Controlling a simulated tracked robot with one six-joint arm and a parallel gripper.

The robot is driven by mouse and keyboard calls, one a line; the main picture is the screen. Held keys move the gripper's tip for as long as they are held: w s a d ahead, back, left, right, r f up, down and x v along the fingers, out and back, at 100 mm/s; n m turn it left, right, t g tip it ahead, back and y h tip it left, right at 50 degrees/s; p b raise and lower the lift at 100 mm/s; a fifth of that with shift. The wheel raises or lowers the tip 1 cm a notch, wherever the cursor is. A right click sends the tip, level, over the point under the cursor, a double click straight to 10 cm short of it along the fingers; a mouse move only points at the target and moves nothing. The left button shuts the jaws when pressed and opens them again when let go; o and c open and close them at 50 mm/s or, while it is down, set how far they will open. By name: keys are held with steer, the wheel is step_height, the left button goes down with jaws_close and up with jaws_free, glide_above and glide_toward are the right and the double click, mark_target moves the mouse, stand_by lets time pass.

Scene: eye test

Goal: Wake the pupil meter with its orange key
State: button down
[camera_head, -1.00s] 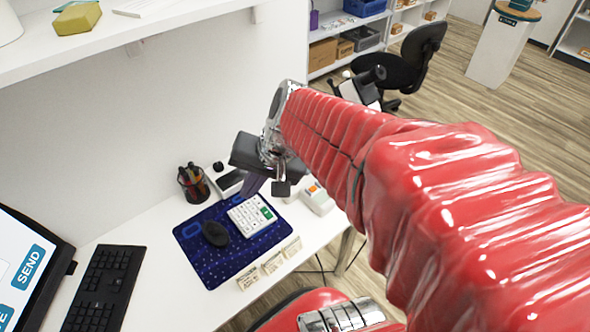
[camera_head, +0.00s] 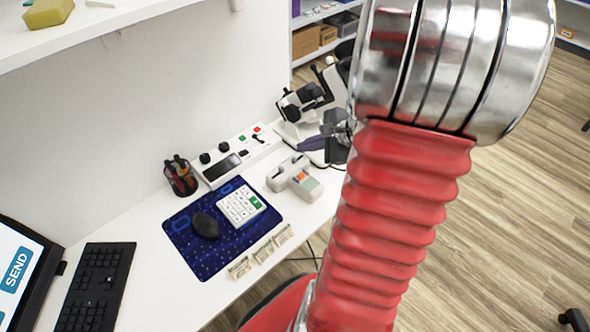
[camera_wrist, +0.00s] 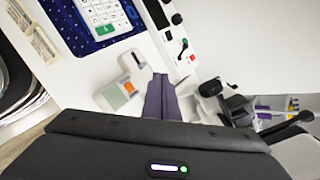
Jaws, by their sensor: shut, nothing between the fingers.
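The pupil meter (camera_head: 287,169) looks like a small white handheld device lying on the white desk, right of the blue mat. Its orange key (camera_head: 299,177) faces up beside a grey-green panel. In the wrist view the meter (camera_wrist: 108,96) lies just left of my fingers, with the orange key (camera_wrist: 129,87) in plain sight. My gripper (camera_head: 301,147) is shut and empty, its purple-grey fingers beyond the meter in the head view. In the wrist view the fingertips (camera_wrist: 160,76) are right of the orange key and appear apart from it.
A white console (camera_head: 238,155) with knobs and a lever stands behind the meter. A black-and-white optical instrument (camera_head: 303,103) is close behind my gripper. The blue mat (camera_head: 180,228) holds a white keypad (camera_head: 242,206) and a mouse (camera_head: 206,225). Small cards (camera_head: 262,251) stand along the desk's front.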

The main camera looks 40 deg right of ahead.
stand_by(0.3)
steer(key=shift+f, duration=4.4)
steer(key=shift+f, duration=0.8)
steer(key=shift+r, duration=0.1)
steer(key=shift+a+r, duration=0.1)
steer(key=shift+r, duration=0.7)
steer(key=shift+r, duration=2.5)
